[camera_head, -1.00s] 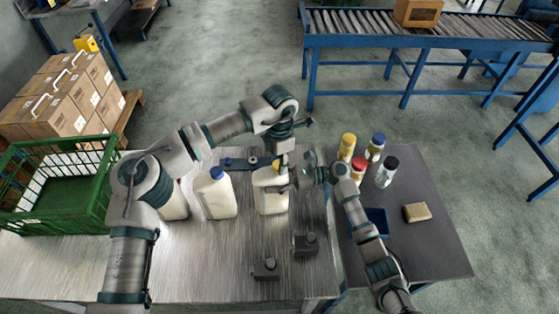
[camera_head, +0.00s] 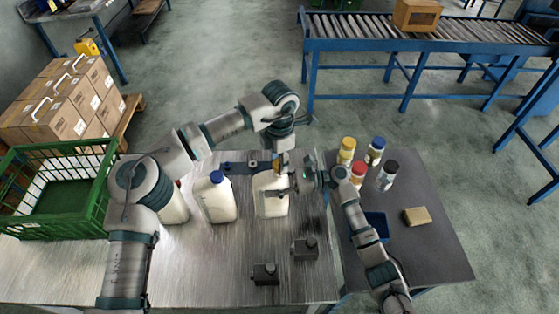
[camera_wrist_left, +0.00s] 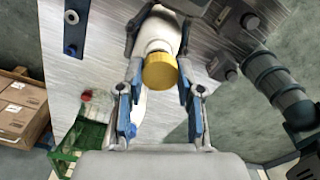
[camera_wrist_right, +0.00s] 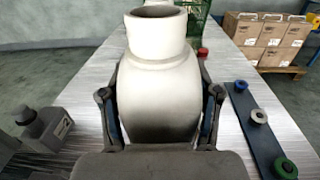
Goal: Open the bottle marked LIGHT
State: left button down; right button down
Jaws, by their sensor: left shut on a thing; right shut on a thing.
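A white bottle (camera_head: 270,203) stands upright on the metal table, between both grippers; no LIGHT marking is readable. My right gripper (camera_head: 287,191) is shut around its body, and the right wrist view shows the bottle (camera_wrist_right: 158,95) between the fingers. Its neck (camera_wrist_right: 156,28) shows bare there, with no cap on it. My left gripper (camera_wrist_left: 160,65) points down above the bottle, shut on a yellow cap (camera_wrist_left: 160,71). The cap also shows small in the head view (camera_head: 276,160). In the left wrist view the cap overlaps the neck, hiding any gap.
A blue-capped white bottle (camera_head: 216,200) stands to the left; another (camera_head: 176,208) is partly behind my left arm. A dark bar (camera_wrist_right: 262,135) with coloured pieces lies behind. Two dark blocks (camera_head: 305,249) (camera_head: 265,273) sit in front. Small bottles (camera_head: 358,172) and a blue bin (camera_head: 377,223) stand right.

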pick_arm(q)
jog(key=shift+r, duration=2)
pick_arm(e)
jog(key=shift+c, duration=0.8)
grip_release()
jog(key=shift+d, duration=0.1)
jog(key=d, duration=1.2)
jog(key=shift+w, duration=0.45)
